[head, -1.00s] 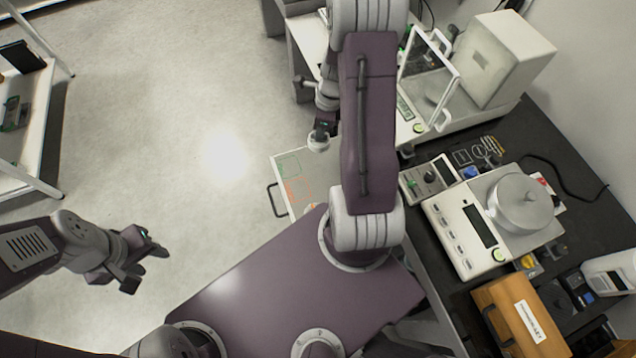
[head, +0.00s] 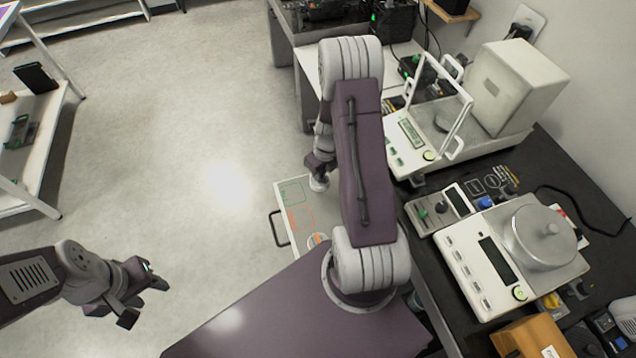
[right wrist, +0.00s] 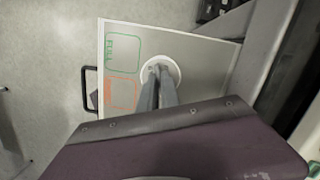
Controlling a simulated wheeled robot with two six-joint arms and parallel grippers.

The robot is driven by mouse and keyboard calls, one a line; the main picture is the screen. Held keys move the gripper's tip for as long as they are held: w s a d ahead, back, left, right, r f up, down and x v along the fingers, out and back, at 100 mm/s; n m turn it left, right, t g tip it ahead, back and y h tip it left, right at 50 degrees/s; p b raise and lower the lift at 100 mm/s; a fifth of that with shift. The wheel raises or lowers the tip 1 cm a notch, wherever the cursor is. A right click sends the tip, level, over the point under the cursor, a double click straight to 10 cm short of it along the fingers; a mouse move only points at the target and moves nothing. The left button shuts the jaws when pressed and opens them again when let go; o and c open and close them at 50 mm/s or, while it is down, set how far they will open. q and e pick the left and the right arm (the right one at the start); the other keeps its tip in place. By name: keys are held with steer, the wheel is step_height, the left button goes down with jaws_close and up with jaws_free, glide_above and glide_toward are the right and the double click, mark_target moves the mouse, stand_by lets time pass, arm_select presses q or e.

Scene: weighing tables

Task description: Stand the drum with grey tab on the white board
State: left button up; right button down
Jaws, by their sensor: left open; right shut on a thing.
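The white board (head: 291,220) is a flat panel with a green outline and an orange outline, low between the bench and the open floor. It also shows in the right wrist view (right wrist: 205,60). My right gripper (head: 318,172) is shut on a small white round drum (head: 319,184), seen over the board's upper part. In the right wrist view the fingers (right wrist: 158,88) cover the middle of the drum's round white top (right wrist: 172,67). I cannot make out its grey tab or whether it touches the board. My left gripper (head: 142,288) is open and empty over the floor.
A black handle (head: 278,228) sticks out from the board's left edge. On the dark bench at right stand a balance with a round metal pan (head: 541,236), a glass-shielded balance (head: 428,115) and a wooden box (head: 535,338).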

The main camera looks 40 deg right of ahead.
steer(key=shift+w+a+f, duration=0.25)
steer(key=shift+w+a, duration=0.05)
steer(key=shift+w, duration=0.05)
step_height(320, 180, down, 4)
steer(key=b, duration=0.3)
steer(key=shift+f, duration=0.2)
steer(key=shift+r, duration=0.2)
steer(key=shift+f, duration=0.2)
steer(key=c, duration=1.6)
jaws_free()
